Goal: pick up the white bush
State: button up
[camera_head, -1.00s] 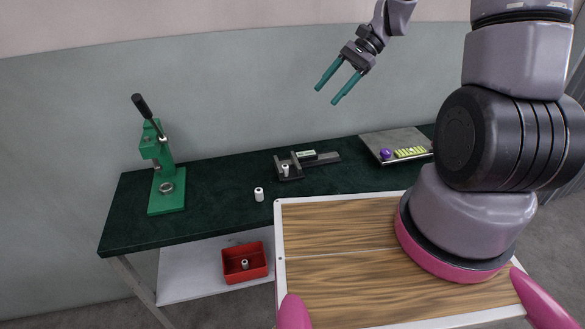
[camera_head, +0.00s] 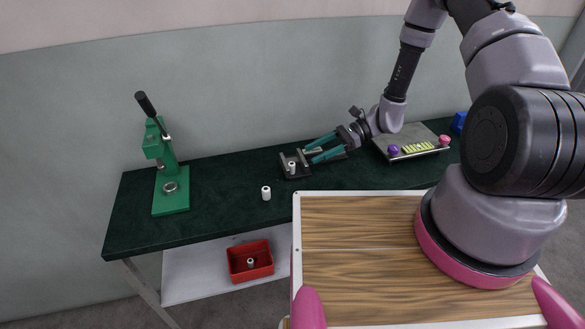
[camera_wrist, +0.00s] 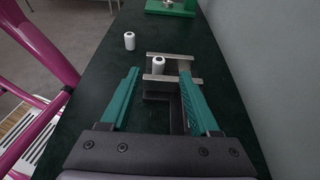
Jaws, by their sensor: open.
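One white bush (camera_head: 266,193) stands upright, alone on the dark green bench top; in the wrist view it (camera_wrist: 129,41) is beyond and left of my fingertips. Another white bush (camera_head: 292,167) stands at the grey fixture (camera_head: 302,174), and in the wrist view it (camera_wrist: 159,65) shows between the lines of my two teal fingers, near their tips. A third white bush (camera_head: 250,262) is in the red bin (camera_head: 238,274). My gripper (camera_head: 309,154) is open and empty, low over the fixture; it also fills the lower wrist view (camera_wrist: 161,73). Whether the fingers touch the fixture cannot be told.
A green lever press (camera_head: 170,200) stands at the bench's left end. A grey tray (camera_head: 384,142) with a purple piece (camera_head: 393,150), a pink piece (camera_head: 444,140) and yellow-green parts lies to the right. The bench between press and loose bush is clear.

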aim_at(293, 163)
jog(key=shift+x, duration=3.1)
grip_shut()
